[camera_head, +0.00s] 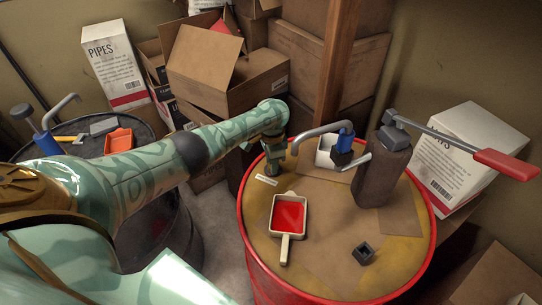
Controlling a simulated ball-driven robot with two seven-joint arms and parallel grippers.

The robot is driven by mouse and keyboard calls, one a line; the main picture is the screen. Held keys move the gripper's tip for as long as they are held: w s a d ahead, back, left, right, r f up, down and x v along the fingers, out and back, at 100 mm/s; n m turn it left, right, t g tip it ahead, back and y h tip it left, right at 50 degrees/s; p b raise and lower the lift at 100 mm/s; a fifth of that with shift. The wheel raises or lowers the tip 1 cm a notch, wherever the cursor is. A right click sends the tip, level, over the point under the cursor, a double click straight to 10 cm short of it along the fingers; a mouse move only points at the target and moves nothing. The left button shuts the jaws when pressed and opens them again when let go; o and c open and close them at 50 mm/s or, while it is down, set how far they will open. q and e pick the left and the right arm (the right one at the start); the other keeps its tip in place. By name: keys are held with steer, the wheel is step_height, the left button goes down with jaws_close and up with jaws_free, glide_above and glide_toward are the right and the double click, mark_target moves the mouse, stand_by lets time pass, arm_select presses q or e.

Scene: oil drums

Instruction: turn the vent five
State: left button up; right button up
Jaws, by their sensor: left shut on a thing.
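My left arm comes in from the left, and my left gripper (274,168) points down at the back left of the red-rimmed oil drum's top (322,228). It is shut at the drum top, on what appears to be the vent, which the fingers hide. A small white label (266,180) lies just in front of the fingers; its text is too small to read. My right gripper is not in view.
On the drum stand a red-filled scoop (289,214), a blue hand pump (344,139), a white container (325,153), a dark cylinder with a red-handled lever (382,172) and a small black cap (363,253). Boxes (223,72) crowd behind. Another drum (153,130) stands left.

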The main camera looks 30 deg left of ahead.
arm_select(q)
steer(key=m, duration=0.6)
steer(key=shift+w+m, duration=0.1)
steer(key=shift+m, duration=0.2)
steer(key=m, duration=0.5)
steer(key=shift+w, duration=0.15)
steer(key=shift+m, duration=0.3)
steer(key=o, duration=1)
steer(key=shift+c, duration=0.2)
